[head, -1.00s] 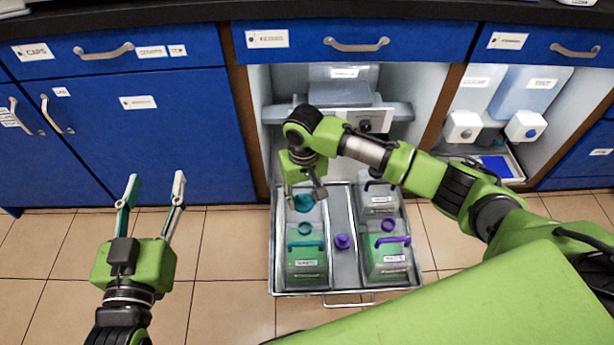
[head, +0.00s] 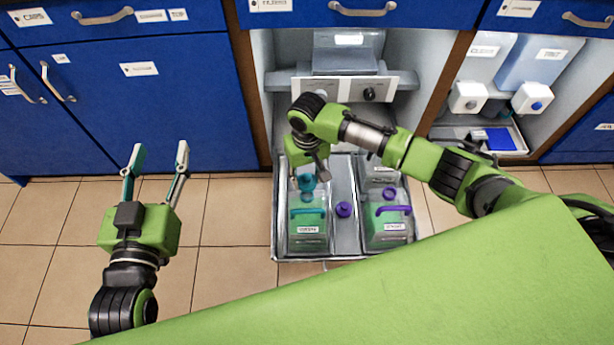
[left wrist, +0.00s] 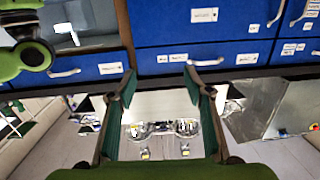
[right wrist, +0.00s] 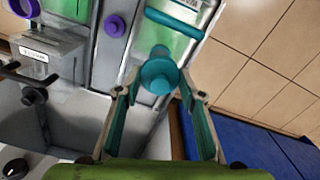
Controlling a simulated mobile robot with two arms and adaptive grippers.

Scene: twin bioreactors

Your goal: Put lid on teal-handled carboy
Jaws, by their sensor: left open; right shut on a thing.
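The teal-handled carboy (head: 308,234) stands at the front left of the pulled-out tray, with a clear green-tinted body and a teal handle. It also shows in the right wrist view (right wrist: 195,15). My right gripper (head: 310,178) is shut on the teal lid (right wrist: 158,76), which is between its fingertips. The lid (head: 307,183) is over or close to the carboy's neck, behind the handle. I cannot tell whether lid and neck touch. My left gripper (head: 155,160) is open and empty, left of the tray over the floor.
A purple-handled carboy (head: 388,226) stands at the tray's right. A purple cap (head: 344,209) is on the tray's middle strip (head: 346,238). Grey equipment (head: 343,60) is in the cabinet behind. Floor left of the tray is clear.

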